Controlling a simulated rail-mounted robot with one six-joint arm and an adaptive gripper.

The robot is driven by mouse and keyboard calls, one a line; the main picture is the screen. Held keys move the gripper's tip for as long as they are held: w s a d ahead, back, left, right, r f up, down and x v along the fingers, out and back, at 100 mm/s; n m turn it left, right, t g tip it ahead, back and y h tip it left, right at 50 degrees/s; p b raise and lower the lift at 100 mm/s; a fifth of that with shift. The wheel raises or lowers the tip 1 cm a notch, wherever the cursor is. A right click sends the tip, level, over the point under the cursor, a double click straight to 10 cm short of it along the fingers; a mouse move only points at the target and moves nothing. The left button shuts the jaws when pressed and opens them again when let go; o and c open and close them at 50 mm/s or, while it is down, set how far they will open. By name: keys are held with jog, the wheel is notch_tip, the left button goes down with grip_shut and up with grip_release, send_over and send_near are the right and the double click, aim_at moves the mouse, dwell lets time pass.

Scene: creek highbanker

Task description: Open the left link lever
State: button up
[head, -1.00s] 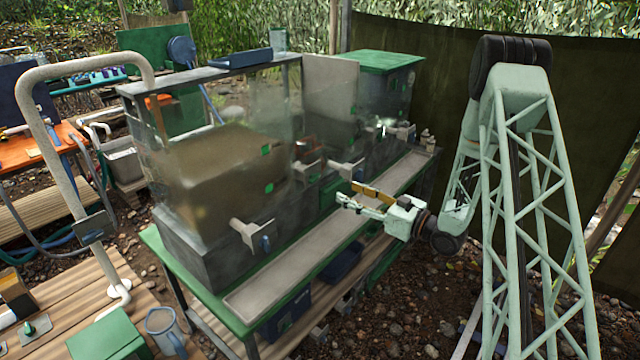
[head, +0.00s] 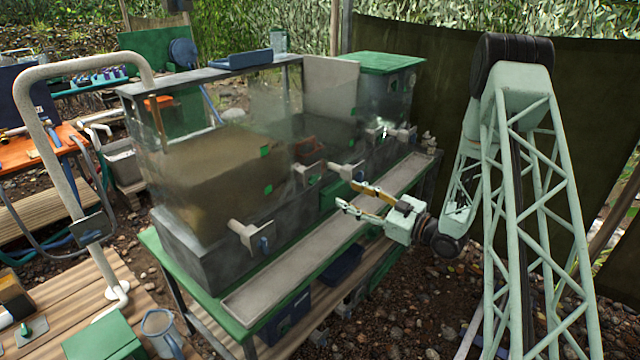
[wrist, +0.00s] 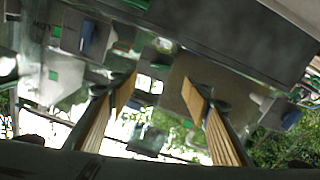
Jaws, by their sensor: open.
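Grey fittings with small blue levers stick out from the front of the clear tank. The nearest, leftmost blue lever (head: 264,243) hangs down from its fitting at the lower left of the tank. Two more fittings, a middle one (head: 308,174) and one to its right (head: 347,171), sit farther along. I cannot tell which is the left link lever. My gripper (head: 347,196) is open and empty, in front of the tank near the middle fittings and apart from them. In the wrist view the spread fingers (wrist: 155,95) have nothing between them; a fitting with a blue lever (wrist: 290,117) shows at right.
A long pale tray (head: 300,262) on a green bench runs below the fittings, under my gripper. A bent grey pipe (head: 70,170) stands at left. A dark tarp (head: 460,70) hangs behind. Gravel ground (head: 400,310) lies open at the front right.

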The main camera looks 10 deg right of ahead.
aim_at(314, 179)
jog(key=b+x, duration=0.1)
jog(key=x, duration=1.2)
jog(key=shift+w+a, duration=0.15)
jog(key=shift+c, duration=0.5)
jog(key=c, duration=0.7)
